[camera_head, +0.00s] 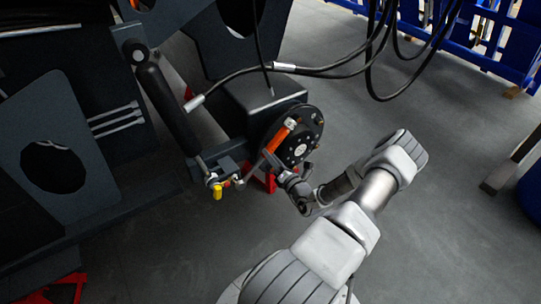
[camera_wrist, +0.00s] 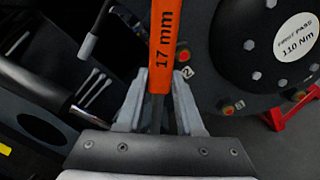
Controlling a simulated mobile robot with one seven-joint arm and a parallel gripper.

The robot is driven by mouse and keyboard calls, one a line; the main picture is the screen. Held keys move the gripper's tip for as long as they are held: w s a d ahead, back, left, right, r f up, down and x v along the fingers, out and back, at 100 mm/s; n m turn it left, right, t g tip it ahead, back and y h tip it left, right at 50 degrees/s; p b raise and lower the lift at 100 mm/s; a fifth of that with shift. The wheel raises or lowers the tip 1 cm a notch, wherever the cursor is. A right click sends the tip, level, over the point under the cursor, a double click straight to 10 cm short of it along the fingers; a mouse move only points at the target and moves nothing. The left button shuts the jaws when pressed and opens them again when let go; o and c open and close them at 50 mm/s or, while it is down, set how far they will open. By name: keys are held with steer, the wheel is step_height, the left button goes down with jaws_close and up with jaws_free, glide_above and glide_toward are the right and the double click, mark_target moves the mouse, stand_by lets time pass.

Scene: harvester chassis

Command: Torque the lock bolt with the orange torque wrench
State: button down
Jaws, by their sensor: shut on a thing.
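The orange torque wrench (camera_wrist: 164,45), marked "17 mm", runs up from between my fingers and out of the top of the wrist view. My gripper (camera_wrist: 158,95) is shut on its lower part. In the head view the wrench (camera_head: 279,136) lies across the front of the round black hub (camera_head: 297,148), with my gripper (camera_head: 283,176) just below. The hub (camera_wrist: 250,75) has several bolt heads and a label "FIRST PASS 110 Nm". The wrench's working end is hidden, and I cannot tell which bolt is the lock bolt.
The dark chassis (camera_head: 60,150) fills the left, with a black cylinder (camera_head: 168,105) and a yellow-ended part (camera_head: 217,190) near the hub. A red stand (camera_head: 262,180) is below the hub. Black hoses (camera_head: 330,70) hang above. Open floor (camera_head: 440,240) lies to the right.

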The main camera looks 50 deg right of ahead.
steer(key=p+v, duration=0.2)
steer(key=v, duration=0.8)
steer(key=shift+s+d+r, duration=0.15)
steer(key=shift+s+r, duration=0.05)
stand_by(0.3)
stand_by(0.9)
